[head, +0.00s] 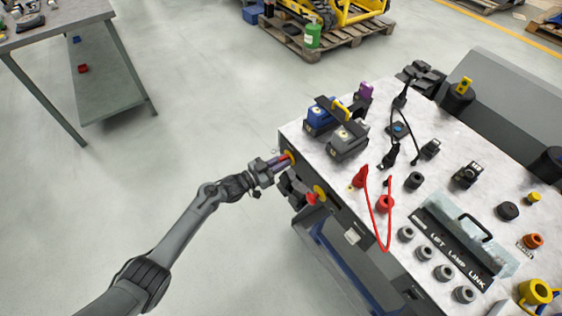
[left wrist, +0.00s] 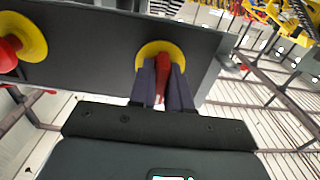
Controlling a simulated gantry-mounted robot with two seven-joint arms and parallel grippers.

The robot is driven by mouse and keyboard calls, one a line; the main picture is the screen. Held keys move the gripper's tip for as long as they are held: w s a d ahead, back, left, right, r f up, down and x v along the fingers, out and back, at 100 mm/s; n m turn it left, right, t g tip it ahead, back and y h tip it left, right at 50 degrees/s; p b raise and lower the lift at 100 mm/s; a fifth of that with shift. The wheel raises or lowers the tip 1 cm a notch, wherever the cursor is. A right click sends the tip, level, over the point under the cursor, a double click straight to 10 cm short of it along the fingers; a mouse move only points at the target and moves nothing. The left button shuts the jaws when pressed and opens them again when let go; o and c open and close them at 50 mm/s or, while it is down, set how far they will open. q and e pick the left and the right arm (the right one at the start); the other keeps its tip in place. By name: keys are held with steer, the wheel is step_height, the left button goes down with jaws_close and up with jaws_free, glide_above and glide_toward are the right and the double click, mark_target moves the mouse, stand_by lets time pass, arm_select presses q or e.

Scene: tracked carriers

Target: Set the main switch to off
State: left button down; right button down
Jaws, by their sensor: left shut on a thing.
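The main switch is a red handle (left wrist: 162,72) on a round yellow plate (left wrist: 158,48), on the dark side panel of the bench. In the head view the switch's yellow plate (head: 291,156) shows at the bench's left edge. My left gripper (head: 281,161) reaches it from the left. In the left wrist view the two dark fingers (left wrist: 163,84) stand on either side of the red handle, shut on it. The handle's far end and its pivot are partly hidden by the fingers. My right gripper is in neither view.
A red mushroom button (head: 312,198) on a yellow plate sits beside the switch on the same panel. The bench top (head: 300,140) carries battery packs, a red cable, plugs and a labelled panel. Open floor lies left of the bench.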

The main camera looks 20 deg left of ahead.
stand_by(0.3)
arm_select(q)
steer(key=c, duration=1.2)
jaws_free()
steer(key=shift+o, duration=0.2)
steer(key=shift+s+a, duration=0.1)
steer(key=shift+s+a, duration=0.15)
steer(key=shift+s, duration=0.05)
steer(key=p+v, duration=0.3)
steer(key=v, duration=0.7)
